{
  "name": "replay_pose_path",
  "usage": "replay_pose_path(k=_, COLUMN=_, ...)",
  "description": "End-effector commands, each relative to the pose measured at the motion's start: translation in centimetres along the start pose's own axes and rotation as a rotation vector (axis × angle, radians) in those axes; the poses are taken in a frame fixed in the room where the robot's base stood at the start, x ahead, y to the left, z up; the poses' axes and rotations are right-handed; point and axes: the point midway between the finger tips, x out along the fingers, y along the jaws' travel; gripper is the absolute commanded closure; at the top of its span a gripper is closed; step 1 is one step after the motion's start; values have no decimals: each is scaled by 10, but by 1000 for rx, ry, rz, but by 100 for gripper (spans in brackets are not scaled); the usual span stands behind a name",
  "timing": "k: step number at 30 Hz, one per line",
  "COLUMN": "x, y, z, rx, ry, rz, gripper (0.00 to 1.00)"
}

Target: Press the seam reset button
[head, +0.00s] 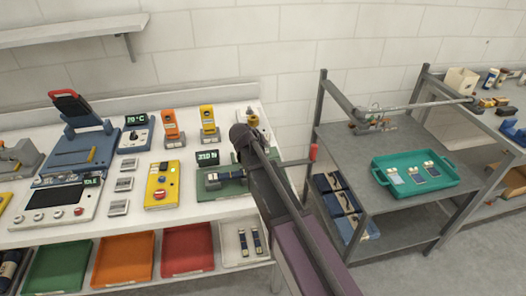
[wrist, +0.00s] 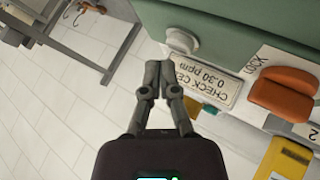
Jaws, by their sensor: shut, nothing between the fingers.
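No button with a readable seam reset label shows. In the wrist view, my gripper (wrist: 159,66) is shut and empty. Its tips point at a pale round knob (wrist: 183,41) beside a green surface (wrist: 225,28), close to it; I cannot tell if they touch. In the head view my arm hides the gripper tips.
A "CHECK CELL 0.30 ppm" plate (wrist: 207,78) and an orange part (wrist: 283,97) lie beside the tips in the wrist view. A green fixture (head: 207,190) is partly behind my arm. A metal cart (head: 385,150) holds a teal tray (head: 452,189) at right.

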Motion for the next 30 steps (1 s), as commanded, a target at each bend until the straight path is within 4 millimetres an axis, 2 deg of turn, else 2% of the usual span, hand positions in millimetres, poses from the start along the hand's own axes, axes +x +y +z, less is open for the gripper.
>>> replay_pose_path(k=18, x=0, y=0, z=0, rx=0, ry=0, rz=0, gripper=100)
replay_pose_path(k=30, x=7, y=-5, z=2, rx=0, ry=0, rz=0, gripper=100)
